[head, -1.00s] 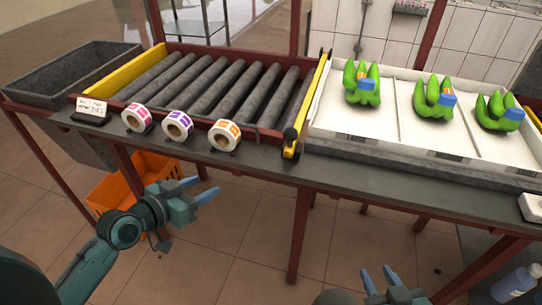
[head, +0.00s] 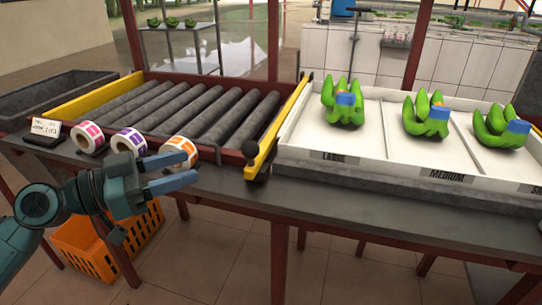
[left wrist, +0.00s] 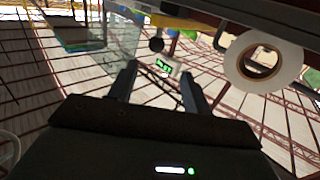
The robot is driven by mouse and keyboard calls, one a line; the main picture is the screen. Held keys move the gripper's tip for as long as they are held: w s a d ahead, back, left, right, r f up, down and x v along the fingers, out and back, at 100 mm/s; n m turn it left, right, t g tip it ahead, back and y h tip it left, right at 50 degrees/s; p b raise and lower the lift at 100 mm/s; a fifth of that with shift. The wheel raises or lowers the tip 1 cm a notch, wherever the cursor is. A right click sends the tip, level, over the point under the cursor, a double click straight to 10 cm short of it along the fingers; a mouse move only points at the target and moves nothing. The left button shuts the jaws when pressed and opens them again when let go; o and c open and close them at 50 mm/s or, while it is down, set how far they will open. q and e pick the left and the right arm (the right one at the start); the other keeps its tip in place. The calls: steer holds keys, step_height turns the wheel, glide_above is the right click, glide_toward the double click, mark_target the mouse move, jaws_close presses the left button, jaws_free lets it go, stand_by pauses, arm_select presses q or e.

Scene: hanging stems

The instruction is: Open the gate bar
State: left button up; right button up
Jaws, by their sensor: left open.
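The gate bar (head: 281,122) is a yellow bar between the roller conveyor and the white tray, slanting from back right to front left. A round black knob (head: 250,148) is on its near end. A dark round thing (left wrist: 156,45) that looks like this knob shows ahead of the fingers in the left wrist view. My left gripper (head: 192,169) is open and empty, in front of the table edge, to the left of the knob and a little lower. It is apart from the bar. Its two fingers also show in the left wrist view (left wrist: 161,76). My right gripper is out of view.
Label rolls stand along the table edge; the orange one (head: 180,150) is just behind my left gripper. The roller conveyor (head: 200,110) lies left of the bar. The white tray (head: 385,160) with green banana bunches lies right. An orange crate (head: 100,245) is below.

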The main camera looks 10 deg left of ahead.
mark_target(244, 145)
arm_select(q)
steer(key=p+x, duration=0.2)
steer(key=x, duration=0.4)
steer(key=p+x, duration=0.3)
steer(key=x, duration=0.3)
steer(key=shift+s+d+r, duration=0.15)
steer(key=shift+r, duration=0.1)
steer(key=shift+w+d, duration=0.2)
steer(key=shift+d, duration=0.05)
steer(key=shift+w+d+f, duration=0.15)
steer(key=shift+d, duration=0.05)
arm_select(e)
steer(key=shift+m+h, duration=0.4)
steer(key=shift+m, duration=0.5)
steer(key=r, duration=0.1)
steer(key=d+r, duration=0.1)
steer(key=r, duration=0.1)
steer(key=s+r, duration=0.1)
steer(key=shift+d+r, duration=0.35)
arm_select(q)
steer(key=shift+c, duration=0.4)
jaws_close()
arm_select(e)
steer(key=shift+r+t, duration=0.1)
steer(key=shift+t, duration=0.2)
